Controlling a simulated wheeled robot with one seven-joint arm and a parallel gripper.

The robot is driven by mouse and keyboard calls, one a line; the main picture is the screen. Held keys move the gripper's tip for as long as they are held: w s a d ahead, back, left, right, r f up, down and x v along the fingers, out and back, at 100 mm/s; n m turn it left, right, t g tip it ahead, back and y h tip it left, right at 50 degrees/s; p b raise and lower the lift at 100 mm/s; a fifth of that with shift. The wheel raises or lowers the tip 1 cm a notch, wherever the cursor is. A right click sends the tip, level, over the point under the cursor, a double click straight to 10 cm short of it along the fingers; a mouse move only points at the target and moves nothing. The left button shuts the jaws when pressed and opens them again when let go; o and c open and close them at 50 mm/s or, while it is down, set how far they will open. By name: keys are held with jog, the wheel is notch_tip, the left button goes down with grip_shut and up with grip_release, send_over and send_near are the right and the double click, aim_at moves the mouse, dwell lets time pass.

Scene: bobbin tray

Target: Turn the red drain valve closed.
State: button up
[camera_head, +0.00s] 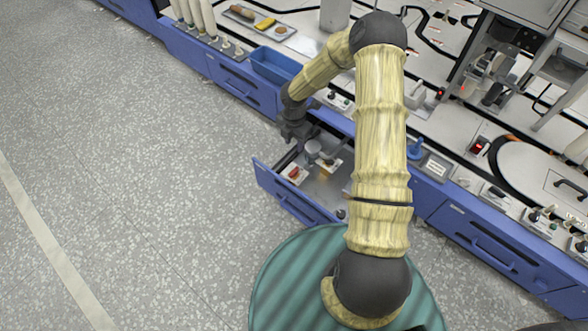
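A small red part (294,173) sits on a white plate at the left end of an open blue drawer (282,195). It may be the red drain valve, but it is too small to make out its handle position. My gripper (304,142) is at the end of the arm, above the back of the drawer and apart from the red part. Its fingers are dark and small in the picture, and I cannot tell whether they are open or shut.
A grey cylinder (313,150) and a tan block (329,168) are in the drawer beside the red part. A blue bin (272,66) and a tray (258,22) with several items are on the bench. The floor (130,150) at left is clear.

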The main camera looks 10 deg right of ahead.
aim_at(294, 171)
notch_tip(294, 171, down, 17)
jog(key=b, duration=0.9)
jog(key=shift+f, duration=0.2)
